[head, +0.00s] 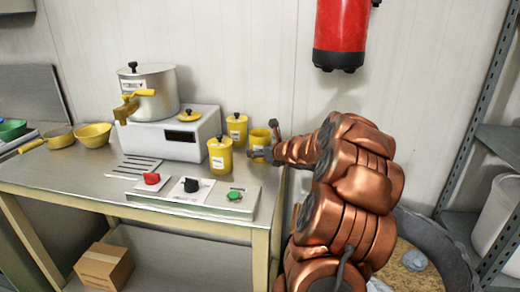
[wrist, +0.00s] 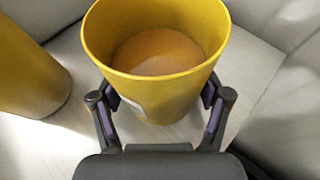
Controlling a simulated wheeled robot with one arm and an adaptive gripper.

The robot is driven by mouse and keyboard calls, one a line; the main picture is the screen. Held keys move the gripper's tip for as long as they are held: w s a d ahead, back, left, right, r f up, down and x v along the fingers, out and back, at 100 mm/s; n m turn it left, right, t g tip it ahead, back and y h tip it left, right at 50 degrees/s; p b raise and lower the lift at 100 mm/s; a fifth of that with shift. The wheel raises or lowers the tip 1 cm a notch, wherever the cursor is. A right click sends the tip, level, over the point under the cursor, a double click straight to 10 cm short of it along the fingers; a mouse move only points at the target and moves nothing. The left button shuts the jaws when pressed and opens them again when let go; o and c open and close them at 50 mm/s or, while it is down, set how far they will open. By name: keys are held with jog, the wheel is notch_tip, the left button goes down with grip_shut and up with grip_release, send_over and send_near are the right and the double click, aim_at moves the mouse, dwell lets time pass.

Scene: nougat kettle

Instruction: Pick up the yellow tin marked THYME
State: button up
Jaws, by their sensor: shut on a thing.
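My gripper (head: 268,141) is shut on an open yellow tin (head: 259,137) at the right end of the steel table. In the wrist view the tin (wrist: 155,85) stands between my two fingers, with no lid and a brownish inside. A pale label shows low on its side, but its writing is not readable. I cannot tell whether the tin touches the table. Two other yellow tins with lids stand to its left, one nearer (head: 220,157) and one further back (head: 237,127). Their label text is too small to read, so I cannot tell which is THYME.
A white box (head: 170,140) bears a pot (head: 155,95) and a yellow lid (head: 189,115). A control panel (head: 200,198) with red, black and green knobs lies in front. A yellow bowl (head: 94,134) stands left. A red cylinder (head: 342,35) hangs on the wall above.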

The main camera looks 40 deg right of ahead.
jog(key=c, duration=0.5)
jog(key=shift+c, duration=0.2)
jog(key=shift+r, duration=0.1)
